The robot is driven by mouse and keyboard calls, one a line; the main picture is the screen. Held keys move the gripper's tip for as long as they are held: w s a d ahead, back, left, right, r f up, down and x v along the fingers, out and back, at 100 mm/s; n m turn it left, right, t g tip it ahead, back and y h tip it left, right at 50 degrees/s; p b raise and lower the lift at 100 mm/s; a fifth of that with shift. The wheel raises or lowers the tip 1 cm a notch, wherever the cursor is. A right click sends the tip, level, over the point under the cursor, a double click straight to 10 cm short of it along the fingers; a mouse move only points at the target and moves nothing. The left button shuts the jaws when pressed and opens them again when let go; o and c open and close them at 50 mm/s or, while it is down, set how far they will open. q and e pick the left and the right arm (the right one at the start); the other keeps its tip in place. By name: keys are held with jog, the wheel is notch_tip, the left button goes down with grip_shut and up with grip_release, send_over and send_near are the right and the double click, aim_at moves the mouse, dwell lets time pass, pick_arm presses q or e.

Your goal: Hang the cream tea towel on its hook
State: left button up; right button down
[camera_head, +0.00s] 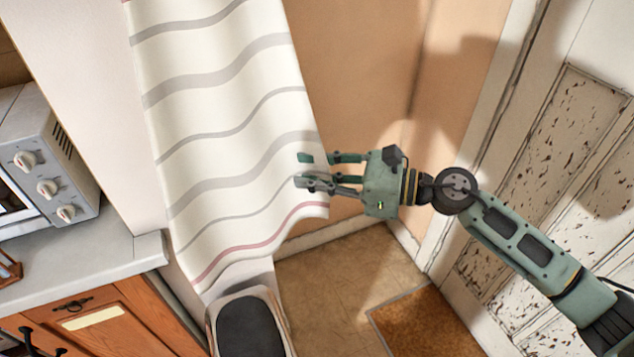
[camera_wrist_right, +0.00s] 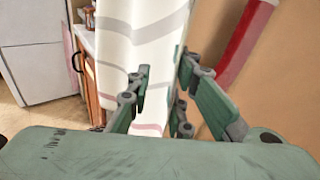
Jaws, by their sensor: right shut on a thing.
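The cream tea towel (camera_head: 220,110), with grey wavy stripes and a thin red stripe near its lower edge, hangs down from beyond the top of the head view. My right gripper (camera_head: 303,170) is shut on the towel's right edge, in its lower half. In the right wrist view the towel (camera_wrist_right: 125,48) runs between the two fingers of the gripper (camera_wrist_right: 160,100). The towel's top edge and the hook are out of view. My left gripper is not in view.
A microwave (camera_head: 58,165) stands on a counter (camera_head: 85,265) at left. A bin with a dark lid (camera_head: 250,328) is below the towel. A worn white door (camera_head: 560,160) is at right, with a brown mat (camera_head: 425,320). A red object (camera_wrist_right: 245,45) shows against the wall.

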jog(key=shift+w+a+r, duration=0.1)
jog(key=shift+w+a, duration=0.05)
jog(key=shift+w, duration=0.15)
jog(key=shift+b, duration=0.35)
jog(key=shift+w+a+b, duration=0.2)
jog(key=shift+w+b, duration=0.05)
jog(key=shift+w, duration=0.25)
jog(key=shift+w+a+b, duration=0.2)
jog(key=shift+w, duration=0.3)
jog(key=shift+w+a+f+b, duration=0.1)
jog(key=shift+w+f+b, duration=0.1)
jog(key=shift+f+b, duration=0.4)
jog(key=c, duration=1.5)
grip_release()
jog(key=shift+o, duration=0.2)
